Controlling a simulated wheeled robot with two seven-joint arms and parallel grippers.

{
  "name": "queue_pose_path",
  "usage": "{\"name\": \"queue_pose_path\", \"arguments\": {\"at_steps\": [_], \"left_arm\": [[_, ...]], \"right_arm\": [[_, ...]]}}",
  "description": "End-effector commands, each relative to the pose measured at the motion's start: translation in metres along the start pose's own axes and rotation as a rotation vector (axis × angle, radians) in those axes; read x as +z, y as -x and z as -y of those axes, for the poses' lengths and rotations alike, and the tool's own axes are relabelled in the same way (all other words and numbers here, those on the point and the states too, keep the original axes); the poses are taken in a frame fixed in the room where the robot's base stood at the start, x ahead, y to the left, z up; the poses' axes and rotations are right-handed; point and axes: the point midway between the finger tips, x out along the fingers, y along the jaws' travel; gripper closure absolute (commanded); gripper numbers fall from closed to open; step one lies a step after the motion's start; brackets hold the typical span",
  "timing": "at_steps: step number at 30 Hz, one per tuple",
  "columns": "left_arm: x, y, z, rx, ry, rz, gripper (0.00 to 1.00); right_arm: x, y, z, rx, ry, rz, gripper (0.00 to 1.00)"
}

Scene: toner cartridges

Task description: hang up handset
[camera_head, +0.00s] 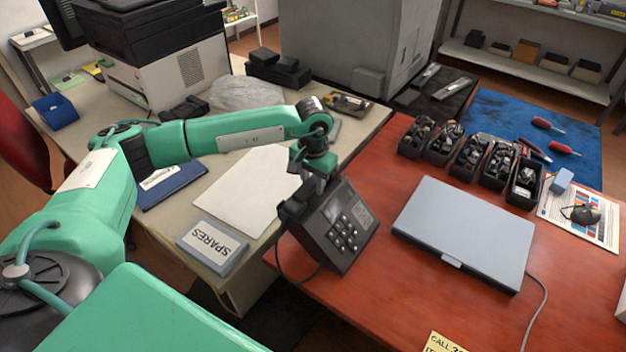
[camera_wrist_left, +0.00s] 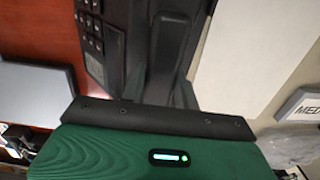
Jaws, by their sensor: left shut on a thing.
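The dark desk phone (camera_head: 345,232) stands at the left edge of the red desk, with its keypad and small screen facing up. Its keypad also shows in the left wrist view (camera_wrist_left: 92,38). The dark handset (camera_wrist_left: 172,45) lies along the phone's cradle side in the left wrist view. I cannot tell whether it rests fully in the cradle. My left gripper (camera_head: 312,180) is at the phone's upper left side and shut on the handset. My right gripper is not in view.
A closed grey laptop-like case (camera_head: 465,232) lies right of the phone. Several black bins (camera_head: 470,155) of parts stand behind it. A SPARES box (camera_head: 212,248) and white paper (camera_head: 245,190) lie on the beige desk to the left. A dark cord (camera_head: 290,278) hangs beside the phone.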

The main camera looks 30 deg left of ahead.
Motion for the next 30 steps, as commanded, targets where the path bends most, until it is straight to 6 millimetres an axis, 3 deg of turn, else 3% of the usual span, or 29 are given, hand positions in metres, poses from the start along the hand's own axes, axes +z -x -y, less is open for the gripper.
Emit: {"name": "queue_pose_path", "arguments": {"at_steps": [8, 9, 12, 24, 30], "left_arm": [[0.000, -0.003, 0.000, 0.000, 0.000, -0.001, 1.00], [0.000, -0.002, 0.000, 0.000, 0.000, -0.001, 0.66], [0.000, -0.002, 0.000, 0.000, 0.001, 0.000, 0.48], [-0.001, 0.004, 0.000, 0.000, 0.001, -0.002, 0.48], [-0.002, 0.040, 0.000, 0.001, 0.001, -0.007, 0.48]], "right_arm": [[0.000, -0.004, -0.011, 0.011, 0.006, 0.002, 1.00], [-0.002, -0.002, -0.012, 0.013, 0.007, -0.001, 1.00], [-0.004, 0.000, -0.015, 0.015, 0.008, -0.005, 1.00], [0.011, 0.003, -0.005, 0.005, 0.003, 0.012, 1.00], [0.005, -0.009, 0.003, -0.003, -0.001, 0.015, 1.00]]}}
